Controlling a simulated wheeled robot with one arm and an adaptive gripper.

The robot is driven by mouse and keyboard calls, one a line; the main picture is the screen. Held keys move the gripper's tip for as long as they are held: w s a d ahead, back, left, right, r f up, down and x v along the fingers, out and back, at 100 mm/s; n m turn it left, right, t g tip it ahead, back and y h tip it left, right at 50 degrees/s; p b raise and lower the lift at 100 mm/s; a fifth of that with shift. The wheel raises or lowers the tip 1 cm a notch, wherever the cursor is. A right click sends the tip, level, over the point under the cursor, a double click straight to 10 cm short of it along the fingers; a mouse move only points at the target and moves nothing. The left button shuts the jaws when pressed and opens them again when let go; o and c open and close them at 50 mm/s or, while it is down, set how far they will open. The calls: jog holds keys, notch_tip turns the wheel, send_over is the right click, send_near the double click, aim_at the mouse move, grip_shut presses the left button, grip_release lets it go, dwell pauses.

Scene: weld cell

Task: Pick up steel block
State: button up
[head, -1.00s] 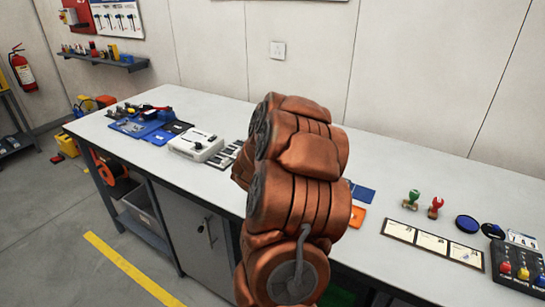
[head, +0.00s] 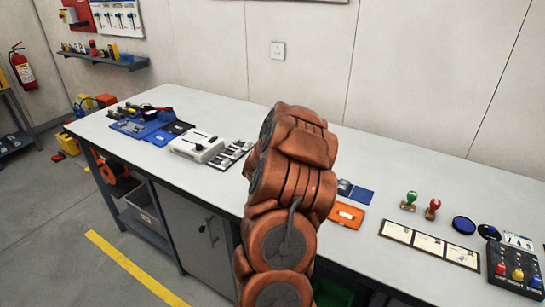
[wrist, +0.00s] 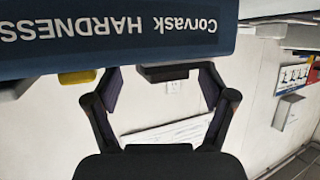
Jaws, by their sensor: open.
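My gripper (wrist: 160,88) shows in the wrist view, its two dark fingers spread wide, with no object visibly clasped. In the head view the gripper is hidden behind my copper-coloured arm. I cannot surely pick out the steel block. A small greyish piece lies on the blue mat (head: 362,195), just right of my arm, but it is too small to identify. A dark flat piece (wrist: 168,73) shows beyond the fingertips in the wrist view; I cannot tell what it is.
A dark blue panel lettered "Corvask HARDNESS" (wrist: 120,30) fills the wrist view's top, upside down. The workbench (head: 400,165) holds a white device (head: 197,146), an orange tray (head: 347,215), two stamps, a card strip (head: 430,243) and a button box (head: 515,268). The bench's back middle is clear.

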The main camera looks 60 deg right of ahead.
grip_shut()
dwell(0.8)
